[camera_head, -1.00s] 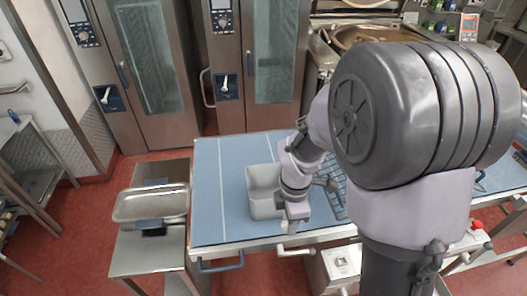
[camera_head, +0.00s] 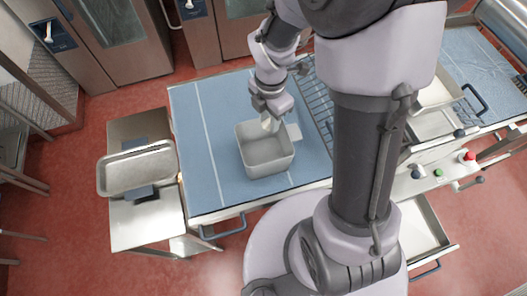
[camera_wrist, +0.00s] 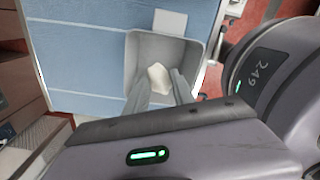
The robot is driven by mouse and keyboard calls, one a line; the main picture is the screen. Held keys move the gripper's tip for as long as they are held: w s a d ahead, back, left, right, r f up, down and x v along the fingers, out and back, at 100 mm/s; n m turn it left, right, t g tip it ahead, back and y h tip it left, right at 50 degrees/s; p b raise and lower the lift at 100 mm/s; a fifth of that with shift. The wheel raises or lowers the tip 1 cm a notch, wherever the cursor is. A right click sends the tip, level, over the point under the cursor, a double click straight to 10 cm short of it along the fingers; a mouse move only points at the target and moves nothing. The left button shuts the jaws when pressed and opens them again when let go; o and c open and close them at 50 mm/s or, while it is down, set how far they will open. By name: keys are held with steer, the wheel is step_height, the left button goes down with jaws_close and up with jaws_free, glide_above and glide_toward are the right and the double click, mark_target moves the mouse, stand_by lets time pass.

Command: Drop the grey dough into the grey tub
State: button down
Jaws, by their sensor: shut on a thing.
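The grey tub (camera_head: 268,169) stands open on the blue table top, near its front edge in the head view. My gripper (camera_head: 267,119) is above the tub's far rim, pointing down. In the wrist view the fingers (camera_wrist: 164,84) are shut on the pale grey dough (camera_wrist: 159,77), a small rounded lump. The dough also shows small and light under the gripper in the head view (camera_head: 267,126). In the wrist view it appears in front of the tub's opening, with the tub's wall (camera_wrist: 135,55) around it. Its height above the tub is hard to tell.
A metal tray (camera_head: 137,171) rests on a steel stand left of the blue table (camera_head: 205,150). A dark wire rack (camera_head: 318,100) lies right of the tub. Steel ovens (camera_head: 110,35) stand behind. The table's left part is clear.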

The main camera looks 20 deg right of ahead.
steer(key=shift+f, duration=0.7)
steer(key=shift+r, duration=0.2)
steer(key=c, duration=1)
jaws_free()
step_height(320, 180, up, 17)
steer(key=p, duration=0.1)
steer(key=shift+r, duration=0.2)
